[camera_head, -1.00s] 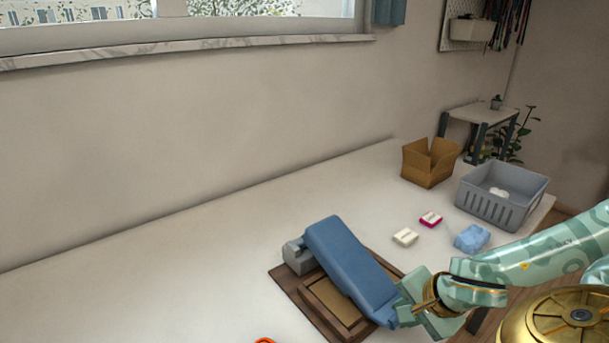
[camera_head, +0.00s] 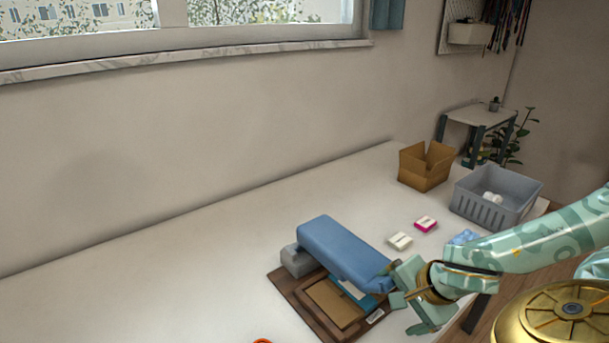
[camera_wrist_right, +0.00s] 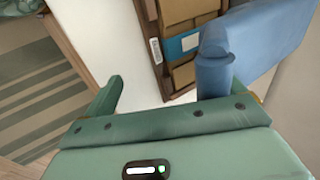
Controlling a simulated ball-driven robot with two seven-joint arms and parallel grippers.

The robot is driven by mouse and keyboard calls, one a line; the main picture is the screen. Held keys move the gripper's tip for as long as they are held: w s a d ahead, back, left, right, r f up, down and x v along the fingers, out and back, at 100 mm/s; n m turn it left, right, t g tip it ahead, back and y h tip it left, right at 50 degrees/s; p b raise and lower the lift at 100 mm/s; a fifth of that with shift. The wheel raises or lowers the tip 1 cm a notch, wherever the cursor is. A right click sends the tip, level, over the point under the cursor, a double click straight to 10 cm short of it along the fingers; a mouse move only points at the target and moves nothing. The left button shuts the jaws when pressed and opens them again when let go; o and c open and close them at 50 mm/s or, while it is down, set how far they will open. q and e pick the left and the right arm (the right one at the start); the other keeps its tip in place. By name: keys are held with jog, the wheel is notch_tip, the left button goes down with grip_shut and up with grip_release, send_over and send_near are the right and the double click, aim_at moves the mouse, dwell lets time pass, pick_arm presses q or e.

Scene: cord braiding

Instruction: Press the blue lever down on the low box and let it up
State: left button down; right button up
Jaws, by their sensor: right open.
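The blue lever (camera_head: 345,252) is a long padded arm hinged on a grey block (camera_head: 296,261) at its far left end. It stands raised over the low box (camera_head: 325,318), which has a brown wooden frame, with a gap under its near right end. In the right wrist view the lever (camera_wrist_right: 255,45) reaches to one finger of my right gripper. My right gripper (camera_head: 397,286) is open at the lever's near right end, with nothing between its fingers (camera_wrist_right: 163,88). I cannot tell whether that finger touches the lever. My left gripper is out of view.
On the white table (camera_head: 180,285) are a cardboard box (camera_head: 425,170), a grey basket (camera_head: 482,211), a white block (camera_head: 399,241), a pink-edged block (camera_head: 425,223) and a light blue item (camera_head: 463,237) partly behind my arm. An orange item (camera_head: 262,341) shows at the bottom edge. The left side is clear.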

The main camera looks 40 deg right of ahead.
pick_arm(q)
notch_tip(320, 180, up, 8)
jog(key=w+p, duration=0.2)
jog(key=p, duration=0.5)
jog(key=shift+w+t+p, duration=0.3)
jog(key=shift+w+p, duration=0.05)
pick_arm(e)
notch_tip(320, 180, up, 11)
jog(key=shift+f, duration=0.2)
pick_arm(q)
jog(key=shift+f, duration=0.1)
